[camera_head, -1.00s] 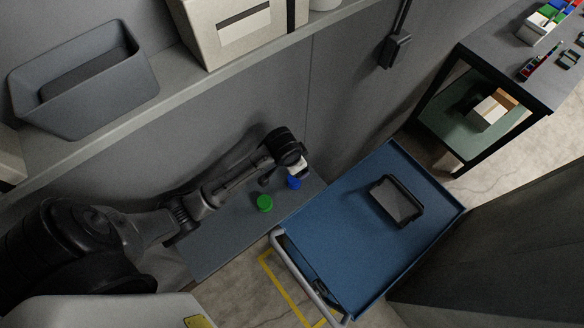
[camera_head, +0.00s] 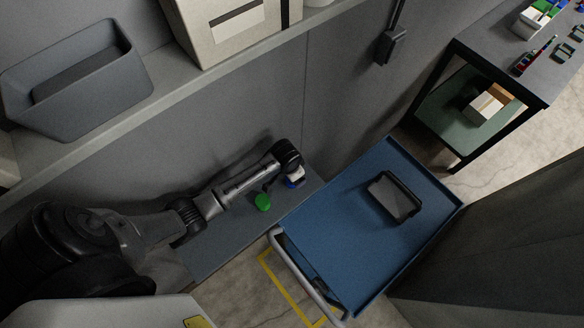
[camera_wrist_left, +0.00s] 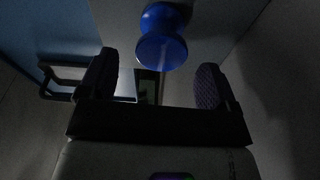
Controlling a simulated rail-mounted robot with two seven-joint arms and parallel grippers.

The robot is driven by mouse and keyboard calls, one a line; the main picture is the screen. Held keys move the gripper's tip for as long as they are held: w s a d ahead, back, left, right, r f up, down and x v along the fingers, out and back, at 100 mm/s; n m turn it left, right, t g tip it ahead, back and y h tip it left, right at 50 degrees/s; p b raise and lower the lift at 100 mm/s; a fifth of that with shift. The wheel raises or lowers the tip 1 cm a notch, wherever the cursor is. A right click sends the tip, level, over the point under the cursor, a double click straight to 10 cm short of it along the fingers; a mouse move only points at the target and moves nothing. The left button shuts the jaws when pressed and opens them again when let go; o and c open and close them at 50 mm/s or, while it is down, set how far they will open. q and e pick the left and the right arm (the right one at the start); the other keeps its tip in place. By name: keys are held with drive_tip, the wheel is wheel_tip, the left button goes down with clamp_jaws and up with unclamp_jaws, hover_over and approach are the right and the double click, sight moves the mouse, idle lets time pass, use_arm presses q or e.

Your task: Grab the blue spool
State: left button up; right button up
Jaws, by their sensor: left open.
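The blue spool (camera_head: 291,184) stands on the grey low bench (camera_head: 228,236), mostly hidden behind my left gripper in the head view. In the left wrist view the blue spool (camera_wrist_left: 163,42) is upright, just beyond the fingertips and between their lines. My left gripper (camera_wrist_left: 155,78) is open with nothing between its fingers. In the head view my left gripper (camera_head: 296,176) is right at the spool; I cannot tell if it touches. My right gripper is not in view.
A green spool (camera_head: 263,202) stands on the bench left of the blue one. A blue cart (camera_head: 345,245) with a dark tray (camera_head: 396,199) stands to the right. A shelf (camera_head: 205,82) with a grey bin (camera_head: 85,85) and a box (camera_head: 225,28) runs above the bench.

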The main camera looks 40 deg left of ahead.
use_arm(q)
drive_tip(key=shift+f, duration=2.55)
drive_tip(key=c, duration=1.1)
